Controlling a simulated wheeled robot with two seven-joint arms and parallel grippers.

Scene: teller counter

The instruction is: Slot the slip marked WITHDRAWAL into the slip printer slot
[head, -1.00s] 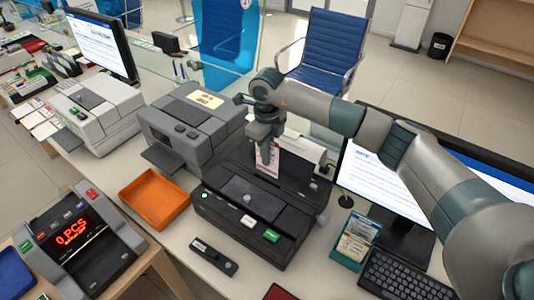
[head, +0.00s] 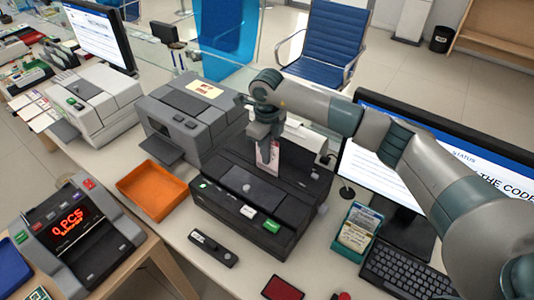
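My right gripper (head: 265,140) points down over the back part of the black slip printer (head: 245,190). It appears shut on a pale pinkish slip (head: 270,157), which hangs upright below the fingers. The slip's lower edge is at the printer's top, near the slot area; I cannot tell whether it is inside the slot. The print on the slip is too small to read. My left gripper is not in view.
A grey machine (head: 190,118) stands left of the printer, with an orange tray (head: 152,192) in front. A monitor (head: 375,170), keyboard (head: 405,270) and teal slip holder (head: 357,230) are at the right. A black handheld device (head: 213,248) lies in front.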

